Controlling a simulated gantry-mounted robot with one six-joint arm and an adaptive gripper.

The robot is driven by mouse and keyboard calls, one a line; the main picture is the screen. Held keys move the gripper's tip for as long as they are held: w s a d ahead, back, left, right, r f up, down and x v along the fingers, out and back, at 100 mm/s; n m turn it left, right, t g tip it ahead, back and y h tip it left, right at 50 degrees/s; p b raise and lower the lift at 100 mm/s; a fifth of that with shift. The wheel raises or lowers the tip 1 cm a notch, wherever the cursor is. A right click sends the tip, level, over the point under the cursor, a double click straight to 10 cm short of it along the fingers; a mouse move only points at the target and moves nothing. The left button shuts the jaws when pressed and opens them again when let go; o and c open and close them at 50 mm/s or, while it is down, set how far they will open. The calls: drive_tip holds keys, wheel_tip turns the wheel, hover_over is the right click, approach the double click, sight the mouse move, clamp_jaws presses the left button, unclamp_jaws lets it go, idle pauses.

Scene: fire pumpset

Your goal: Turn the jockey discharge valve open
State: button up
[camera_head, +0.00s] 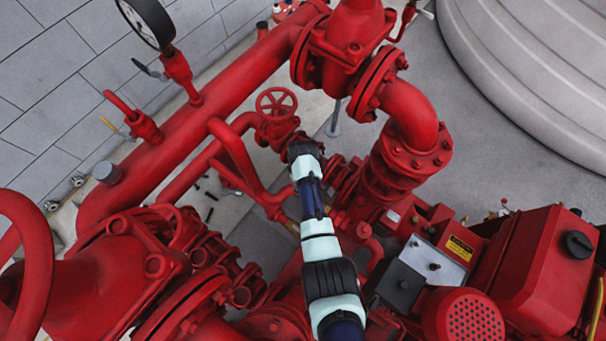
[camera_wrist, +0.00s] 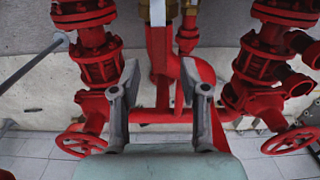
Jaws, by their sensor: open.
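A small red handwheel (camera_head: 276,103) with spokes sits on a valve in the head view, just beyond and left of my gripper (camera_head: 303,148). In the wrist view, my gripper (camera_wrist: 160,72) has its two grey fingers wide apart with nothing held between them. A red handwheel (camera_wrist: 80,141) shows at the lower left there, and another red handwheel (camera_wrist: 291,141) at the lower right. Both are outside the fingers. I cannot tell for sure which is the jockey discharge valve. The fingertips are too small to make out in the head view.
A thick red pipe (camera_head: 215,108) with a pressure gauge (camera_head: 146,20) runs along the tiled wall (camera_head: 55,85). Large flanged valves and a bent pipe (camera_head: 410,112) stand close to my arm. A red engine unit (camera_head: 530,270) is at the right. Thin pipes lie beyond the fingers.

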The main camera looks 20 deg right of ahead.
wheel_tip(320, 180, up, 9)
idle(0.6)
